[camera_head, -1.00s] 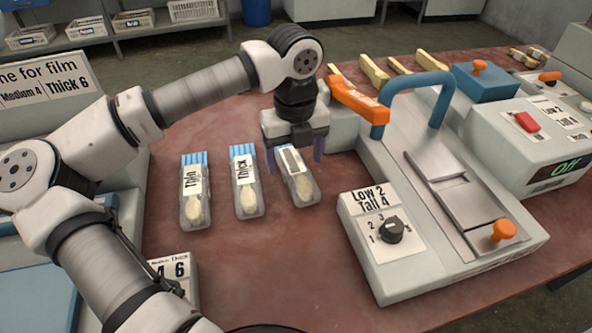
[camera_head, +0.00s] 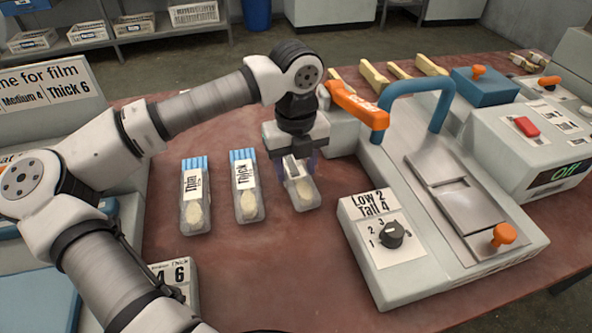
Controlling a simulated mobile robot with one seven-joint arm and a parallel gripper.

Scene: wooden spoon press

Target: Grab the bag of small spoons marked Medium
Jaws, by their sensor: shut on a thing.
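Three clear bags of small spoons with blue tops lie in a row on the red-brown table (camera_head: 270,270). The left bag (camera_head: 195,205) is marked Thin and the middle bag (camera_head: 246,200) is marked Thick. My gripper (camera_head: 298,165) is over the upper part of the right bag (camera_head: 304,193), with its fingers shut on the bag's sides. The gripper hides the top and most of the label of this bag, so its word cannot be read here.
A press with a blue handle (camera_head: 385,115), a dial (camera_head: 391,235) and a metal slide plate stands close to the right of my gripper. A box with a red button (camera_head: 526,123) and green Off display is farther right.

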